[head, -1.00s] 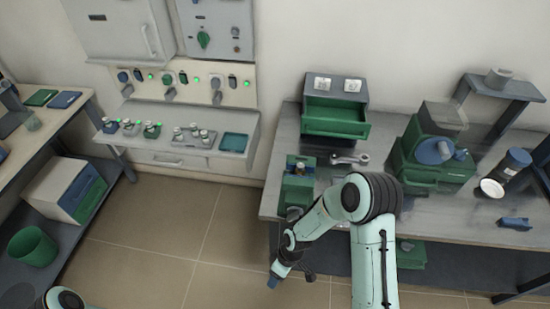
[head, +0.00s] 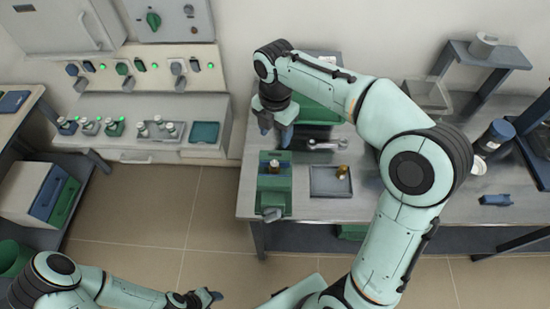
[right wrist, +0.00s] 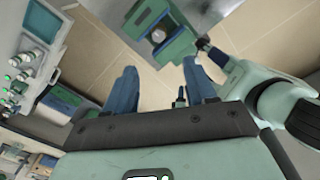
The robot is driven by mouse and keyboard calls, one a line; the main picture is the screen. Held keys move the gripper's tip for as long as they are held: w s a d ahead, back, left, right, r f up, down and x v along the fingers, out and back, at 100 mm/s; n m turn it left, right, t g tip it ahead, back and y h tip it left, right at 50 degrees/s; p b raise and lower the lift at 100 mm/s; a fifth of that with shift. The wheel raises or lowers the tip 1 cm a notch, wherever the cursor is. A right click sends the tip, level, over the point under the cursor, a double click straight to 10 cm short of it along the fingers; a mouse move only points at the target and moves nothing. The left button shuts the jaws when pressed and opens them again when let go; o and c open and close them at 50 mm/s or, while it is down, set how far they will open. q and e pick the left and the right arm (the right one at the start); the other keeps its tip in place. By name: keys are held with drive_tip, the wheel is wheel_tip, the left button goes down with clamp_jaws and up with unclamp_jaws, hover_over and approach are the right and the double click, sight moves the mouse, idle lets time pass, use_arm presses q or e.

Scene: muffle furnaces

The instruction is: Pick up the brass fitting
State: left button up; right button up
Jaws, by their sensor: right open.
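A small brass-coloured fitting (head: 343,171) stands on a grey square tray (head: 331,190) on the right-hand bench. My right gripper (head: 275,131) is open and empty above the back left part of that bench, to the left of the fitting and farther back. In the right wrist view its two blue fingers (right wrist: 160,88) are wide apart with nothing between them. I cannot make out the fitting in that view. My left gripper (head: 208,296) is low at the bottom of the head view, away from the bench; its finger gap is unclear.
A green vise-like fixture (head: 274,183) with a small part in it stands left of the tray. It also shows in the right wrist view (right wrist: 178,45). A green drawer unit (head: 318,112) stands at the back, partly hidden by my arm.

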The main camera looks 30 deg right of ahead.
drive_tip(key=b, duration=0.1)
hover_over(273, 164)
drive_tip(key=f, duration=0.5)
drive_tip(key=s+f, duration=0.1)
drive_tip(key=f, duration=0.1)
drive_tip(key=shift+d+f, duration=0.15)
drive_tip(key=shift+d, duration=0.05)
drive_tip(key=shift+w+f, duration=0.2)
drive_tip(key=shift+f, duration=0.3)
drive_tip(key=f, duration=0.4)
drive_tip(key=shift+w+a+f, duration=0.2)
drive_tip(key=shift+f, duration=0.2)
use_arm(q)
drive_tip(key=shift+s+a+f, duration=0.1)
drive_tip(key=shift+s+f, duration=0.8)
drive_tip(key=shift+s, duration=0.05)
use_arm(e)
clamp_jaws()
